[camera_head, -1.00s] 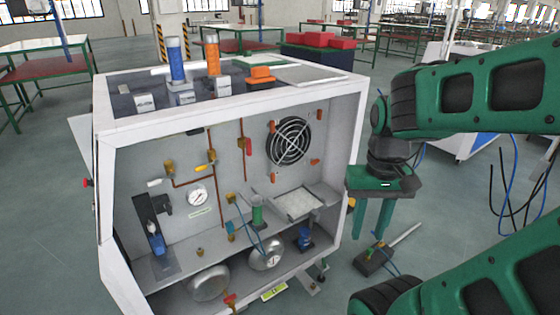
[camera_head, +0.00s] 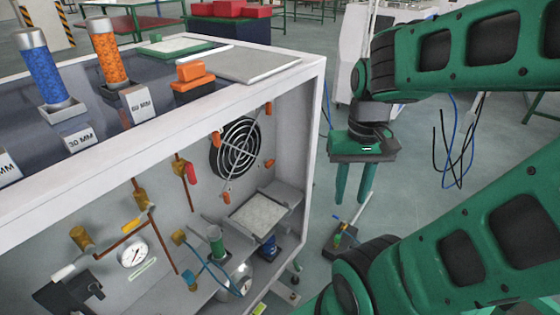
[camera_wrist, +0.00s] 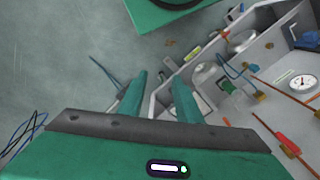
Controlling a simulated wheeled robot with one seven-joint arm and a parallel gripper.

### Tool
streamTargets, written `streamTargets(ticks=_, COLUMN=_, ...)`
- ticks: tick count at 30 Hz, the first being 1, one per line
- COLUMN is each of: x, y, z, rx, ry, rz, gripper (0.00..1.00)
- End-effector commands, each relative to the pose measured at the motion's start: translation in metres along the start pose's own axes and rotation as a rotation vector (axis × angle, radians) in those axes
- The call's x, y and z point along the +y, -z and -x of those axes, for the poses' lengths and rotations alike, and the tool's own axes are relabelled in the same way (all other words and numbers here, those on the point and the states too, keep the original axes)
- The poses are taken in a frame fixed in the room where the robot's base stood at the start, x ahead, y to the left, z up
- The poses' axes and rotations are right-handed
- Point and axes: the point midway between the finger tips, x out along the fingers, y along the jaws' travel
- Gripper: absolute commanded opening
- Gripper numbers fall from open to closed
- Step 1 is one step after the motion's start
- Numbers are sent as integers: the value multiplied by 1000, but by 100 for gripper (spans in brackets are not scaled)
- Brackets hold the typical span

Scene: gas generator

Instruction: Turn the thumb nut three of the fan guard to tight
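The fan guard (camera_head: 237,147), a round wire grille over a dark fan, is on the cabinet's grey inner back panel. Orange thumb nuts sit around it: upper right (camera_head: 268,108), upper left (camera_head: 215,138), lower right (camera_head: 270,163) and lower left (camera_head: 226,197). I cannot tell which is number three or how tight any is. My gripper (camera_head: 351,198) points down outside the cabinet, right of the guard and apart from it. Its two green fingers are spread and empty, which the wrist view (camera_wrist: 160,82) also shows. I cannot make out the guard in the wrist view.
The white cabinet frame (camera_head: 314,120) stands between my gripper and the guard. Below the guard are a grey tray (camera_head: 258,213) and valves. Blue and orange cylinders (camera_head: 108,55) stand on top. A tool-like object (camera_head: 343,238) lies on the floor below my gripper.

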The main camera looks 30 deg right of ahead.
Motion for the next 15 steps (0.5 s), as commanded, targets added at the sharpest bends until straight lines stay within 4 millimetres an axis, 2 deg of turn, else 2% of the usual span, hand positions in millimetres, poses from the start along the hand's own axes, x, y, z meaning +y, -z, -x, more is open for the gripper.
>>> streamTargets(ticks=7, x=0, y=0, z=0, rx=0, ry=0, rz=0, gripper=31)
streamTargets(ticks=8, x=0, y=0, z=0, rx=0, ry=0, rz=0, gripper=34)
streamTargets(ticks=11, x=5, y=-8, z=4, rx=10, ry=6, rz=8, gripper=58)
streamTargets(ticks=15, x=2, y=6, z=-1, rx=5, ry=3, rz=73, gripper=58)
